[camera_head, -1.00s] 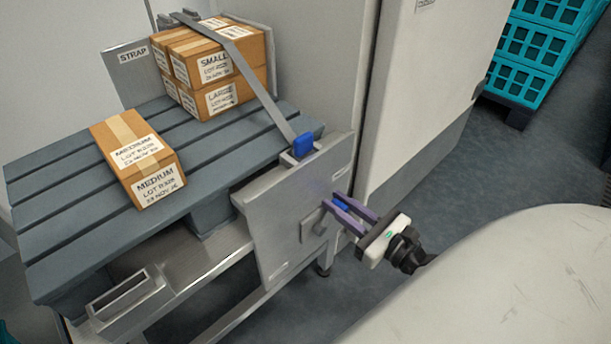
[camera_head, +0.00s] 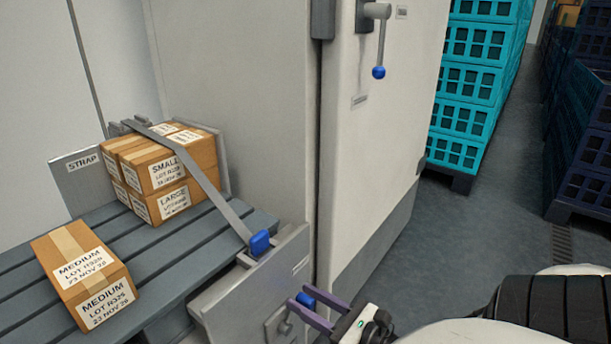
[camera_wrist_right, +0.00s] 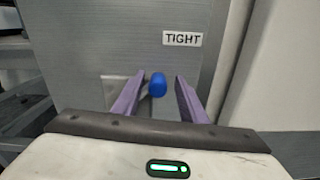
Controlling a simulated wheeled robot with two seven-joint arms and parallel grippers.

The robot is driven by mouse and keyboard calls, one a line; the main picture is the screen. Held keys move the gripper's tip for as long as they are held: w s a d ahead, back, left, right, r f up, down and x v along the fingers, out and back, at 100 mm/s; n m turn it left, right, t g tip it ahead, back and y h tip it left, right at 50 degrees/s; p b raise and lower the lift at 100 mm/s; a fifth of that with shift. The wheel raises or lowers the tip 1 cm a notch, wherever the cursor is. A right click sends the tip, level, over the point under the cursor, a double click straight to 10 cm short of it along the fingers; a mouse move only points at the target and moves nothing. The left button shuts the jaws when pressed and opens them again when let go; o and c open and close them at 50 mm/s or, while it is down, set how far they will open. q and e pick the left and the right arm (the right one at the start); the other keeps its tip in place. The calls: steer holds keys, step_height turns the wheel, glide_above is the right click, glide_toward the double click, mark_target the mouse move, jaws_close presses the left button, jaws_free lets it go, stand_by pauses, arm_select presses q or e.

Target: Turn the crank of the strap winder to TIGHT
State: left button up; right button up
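The strap winder is a grey metal plate (camera_head: 225,306) at the front edge of the slatted table; it also fills much of the right wrist view (camera_wrist_right: 85,60). Its crank has a grey hub (camera_head: 283,326) and a blue knob (camera_head: 305,299), which also shows in the wrist view (camera_wrist_right: 157,84). A TIGHT label (camera_wrist_right: 182,39) is on the plate, above and right of the knob in the wrist view. My right gripper (camera_head: 299,296) is open, its purple fingers on either side of the knob, with a gap visible on both sides. My left gripper is out of view.
A strap (camera_head: 200,178) runs over stacked boxes (camera_head: 165,170) to a blue-tipped buckle (camera_head: 260,243). A MEDIUM box (camera_head: 85,275) lies on the table (camera_head: 150,240). A white cabinet with a blue-knobbed handle (camera_head: 379,72) stands behind; teal crates (camera_head: 465,90) stand farther right.

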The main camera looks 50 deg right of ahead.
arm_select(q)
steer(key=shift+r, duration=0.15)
arm_select(e)
steer(key=shift+r, duration=0.2)
